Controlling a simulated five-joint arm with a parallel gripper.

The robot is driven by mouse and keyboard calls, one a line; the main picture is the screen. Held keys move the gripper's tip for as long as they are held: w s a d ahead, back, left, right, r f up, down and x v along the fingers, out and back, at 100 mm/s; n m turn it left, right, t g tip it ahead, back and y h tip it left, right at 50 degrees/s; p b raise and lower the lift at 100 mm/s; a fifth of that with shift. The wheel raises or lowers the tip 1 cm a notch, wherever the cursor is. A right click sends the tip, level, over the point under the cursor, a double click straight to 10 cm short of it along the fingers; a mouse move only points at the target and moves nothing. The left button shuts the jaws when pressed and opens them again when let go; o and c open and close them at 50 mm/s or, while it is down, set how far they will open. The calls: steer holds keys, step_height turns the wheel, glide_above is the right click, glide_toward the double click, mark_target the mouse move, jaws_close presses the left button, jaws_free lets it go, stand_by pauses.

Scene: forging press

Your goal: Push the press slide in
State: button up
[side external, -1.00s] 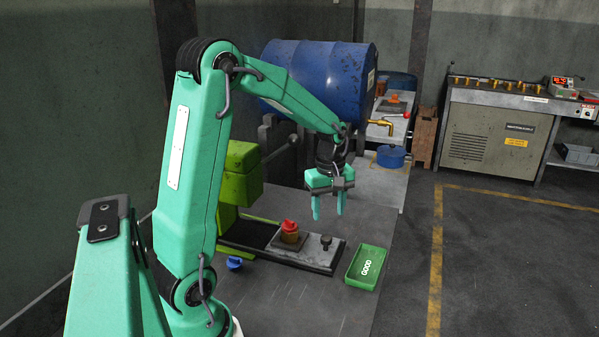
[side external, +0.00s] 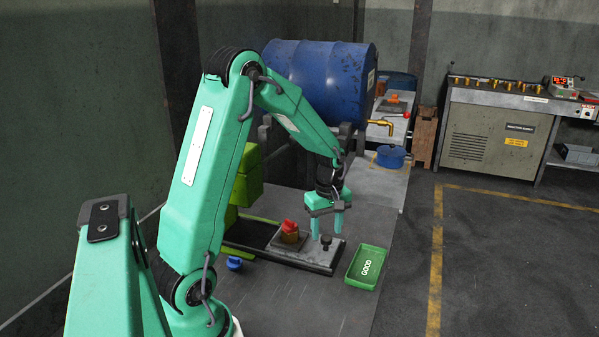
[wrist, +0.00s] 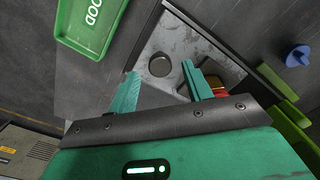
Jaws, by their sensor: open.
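The press slide (side external: 318,256) is a grey plate in a dark frame, sticking out to the right from the green press (side external: 247,182). Its dark round knob (side external: 326,241) stands near the outer end. A brass part with a red top (side external: 290,232) sits on a square plate farther in on the slide. My gripper (side external: 327,238) is open and empty, pointing down at the slide beside the knob. In the wrist view the knob (wrist: 160,66) lies ahead of and between my two fingers (wrist: 162,88). I cannot tell whether a finger touches it.
A green tray marked GOOD (side external: 367,267) lies just right of the slide's outer end. A small blue object (side external: 234,263) lies on the bench left of the slide. A large blue drum (side external: 322,82) lies behind. The front of the bench (side external: 290,300) is clear.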

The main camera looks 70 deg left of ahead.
steer(key=shift+f, duration=1.1)
steer(key=shift+c, duration=0.2)
jaws_close()
glide_toward(280, 235)
step_height(280, 235, down, 6)
steer(key=shift+a+r, duration=0.1)
steer(key=shift+r, duration=0.15)
steer(key=shift+o, duration=0.2)
jaws_free()
steer(key=shift+r, duration=0.1)
step_height(280, 235, up, 8)
steer(key=shift+f, duration=0.2)
